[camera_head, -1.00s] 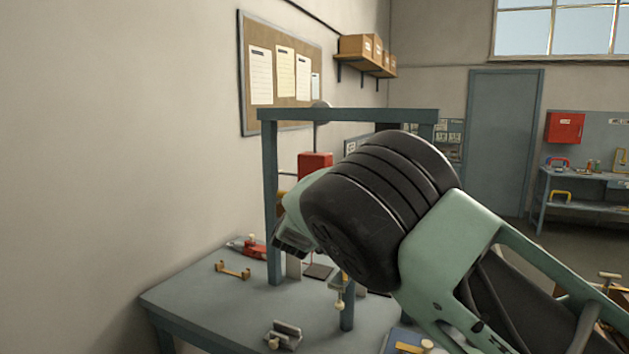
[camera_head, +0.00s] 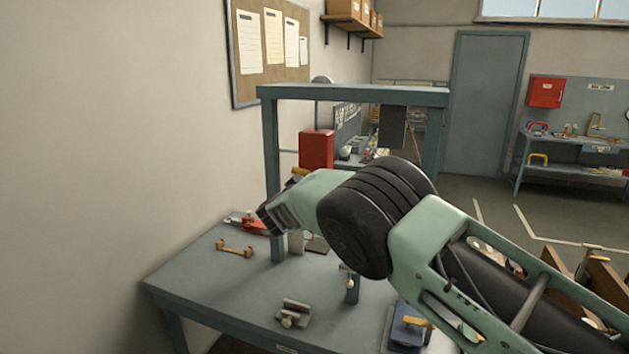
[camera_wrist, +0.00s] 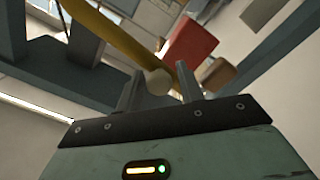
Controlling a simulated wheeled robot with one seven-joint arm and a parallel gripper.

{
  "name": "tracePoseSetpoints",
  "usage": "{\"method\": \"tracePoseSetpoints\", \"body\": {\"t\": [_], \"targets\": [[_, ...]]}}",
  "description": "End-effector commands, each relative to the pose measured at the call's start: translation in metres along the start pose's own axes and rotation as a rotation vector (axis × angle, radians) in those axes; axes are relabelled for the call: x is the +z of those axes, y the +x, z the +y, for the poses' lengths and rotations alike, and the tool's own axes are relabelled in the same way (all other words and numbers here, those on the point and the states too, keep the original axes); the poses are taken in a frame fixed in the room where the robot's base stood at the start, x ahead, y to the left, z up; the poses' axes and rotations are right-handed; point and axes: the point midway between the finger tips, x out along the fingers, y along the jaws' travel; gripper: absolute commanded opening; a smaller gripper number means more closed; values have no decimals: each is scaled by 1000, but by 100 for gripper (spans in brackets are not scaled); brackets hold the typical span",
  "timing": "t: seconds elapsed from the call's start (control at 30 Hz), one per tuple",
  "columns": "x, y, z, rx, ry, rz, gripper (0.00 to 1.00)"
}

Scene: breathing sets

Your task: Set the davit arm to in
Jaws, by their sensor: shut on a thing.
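In the wrist view a yellow bar (camera_wrist: 118,38), which looks like the davit arm, runs down from the upper left to a pale round knob (camera_wrist: 158,82). My gripper (camera_wrist: 159,86) has one finger on each side of this knob and is shut on it. In the head view my gripper's dark end is over the left part of the bench, by the frame's left post; its fingertips are hidden. Only a small yellow piece (camera_head: 300,171) shows above my wrist, just below a red block (camera_head: 316,149). The red block also shows in the wrist view (camera_wrist: 190,46).
A blue-grey frame (camera_head: 350,92) stands on the bench (camera_head: 215,283). A brass handle (camera_head: 235,248), a red tool (camera_head: 247,223), a small metal block (camera_head: 293,313) and a blue block with a yellow lever (camera_head: 408,325) are on it. The wall is close at left.

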Motion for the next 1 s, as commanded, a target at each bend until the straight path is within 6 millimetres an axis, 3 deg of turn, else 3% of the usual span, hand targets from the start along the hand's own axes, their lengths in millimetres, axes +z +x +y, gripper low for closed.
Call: {"method": "tracePoseSetpoints", "body": {"t": [0.27,0.3,0.33,0.73,0.87,1.0], "targets": [[-2,3,4,6,10,2,0],[-2,3,4,6,10,2,40],[-2,3,4,6,10,2,46],[-1,-4,1,2,4,2,46],[1,-23,-2,0,3,2,46],[2,-54,-2,0,4,2,46]]}}
